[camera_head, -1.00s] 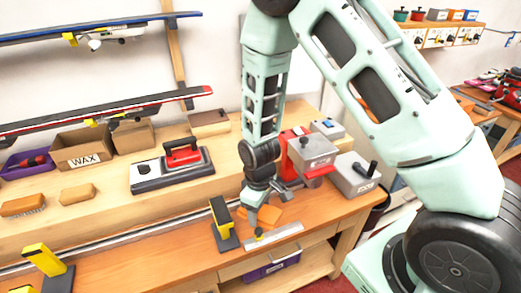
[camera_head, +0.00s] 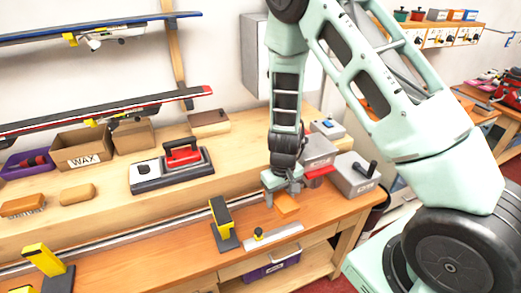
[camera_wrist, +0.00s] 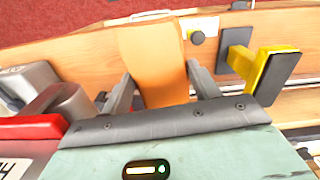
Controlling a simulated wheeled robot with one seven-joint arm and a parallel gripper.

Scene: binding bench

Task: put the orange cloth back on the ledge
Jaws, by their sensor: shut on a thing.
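The orange cloth (camera_head: 287,204) is between the fingers of my gripper (camera_head: 283,196), near the right end of the bench's lower top. In the wrist view the cloth (camera_wrist: 152,58) runs as a flat strip between the two fingers of my gripper (camera_wrist: 162,88), which is shut on it. The cloth's near end is hidden by the gripper body. I cannot tell how far the cloth is above the bench. The ledge (camera_head: 232,150) is the raised pale wood step along the back of the bench, behind and left of my gripper.
The waxing iron (camera_head: 172,170), wax box (camera_head: 84,150) and brush (camera_head: 23,206) stand on the ledge. A yellow-and-black vise (camera_head: 222,222) and a metal scraper (camera_head: 274,237) are left of and in front of my gripper. Grey machines (camera_head: 352,175) stand close at right.

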